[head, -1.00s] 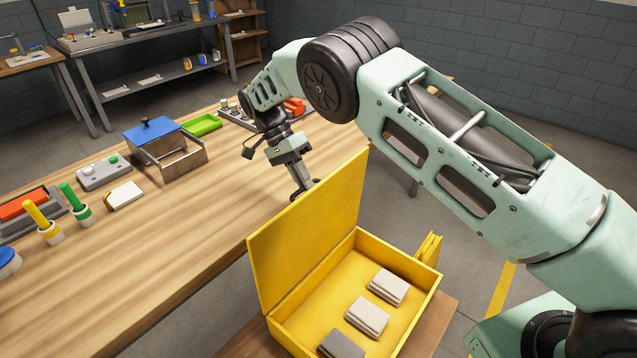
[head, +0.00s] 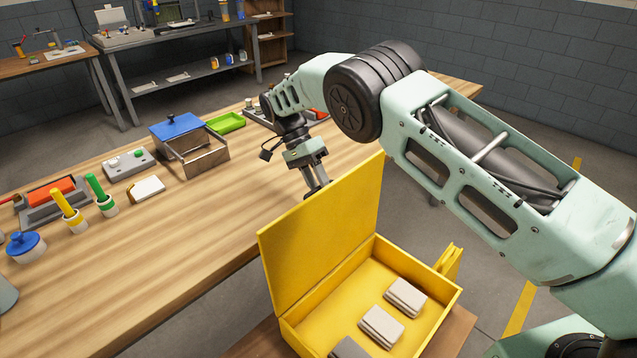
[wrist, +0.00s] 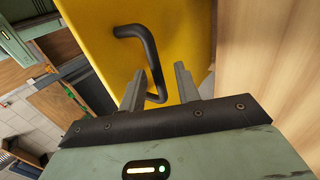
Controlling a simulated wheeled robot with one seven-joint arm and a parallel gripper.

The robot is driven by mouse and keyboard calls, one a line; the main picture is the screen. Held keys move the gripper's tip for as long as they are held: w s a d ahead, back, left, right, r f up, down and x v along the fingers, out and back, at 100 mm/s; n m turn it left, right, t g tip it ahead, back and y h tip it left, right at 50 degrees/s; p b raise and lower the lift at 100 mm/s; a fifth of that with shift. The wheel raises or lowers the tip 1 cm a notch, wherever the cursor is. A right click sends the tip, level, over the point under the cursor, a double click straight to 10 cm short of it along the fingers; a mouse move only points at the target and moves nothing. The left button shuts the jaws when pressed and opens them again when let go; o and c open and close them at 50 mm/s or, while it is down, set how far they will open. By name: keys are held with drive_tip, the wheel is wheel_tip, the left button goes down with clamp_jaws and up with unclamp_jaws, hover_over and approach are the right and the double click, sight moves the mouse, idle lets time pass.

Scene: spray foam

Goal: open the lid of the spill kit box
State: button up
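The yellow spill kit box (head: 447,297) stands at the lower middle of the head view. Its yellow lid (head: 322,240) is up, standing roughly upright on the hinge side and leaving the inside exposed. My gripper (head: 321,187) is behind the lid, on its outer side, with the fingertips partly hidden by it. In the wrist view, the lid (wrist: 185,35) carries a bent black handle (wrist: 150,52). My gripper (wrist: 158,85) is open there, its fingers apart on either side of the handle's near end. I cannot tell whether they touch it.
Several grey folded pads (head: 382,326) lie in the box. The wooden workbench (head: 190,240) runs behind the lid, holding a metal box with a blue lid (head: 175,126), a green tray (head: 226,122) and a button panel (head: 130,165).

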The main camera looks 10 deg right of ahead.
wheel_tip(320, 180, up, 10)
drive_tip(key=b, duration=0.2)
idle(0.3)
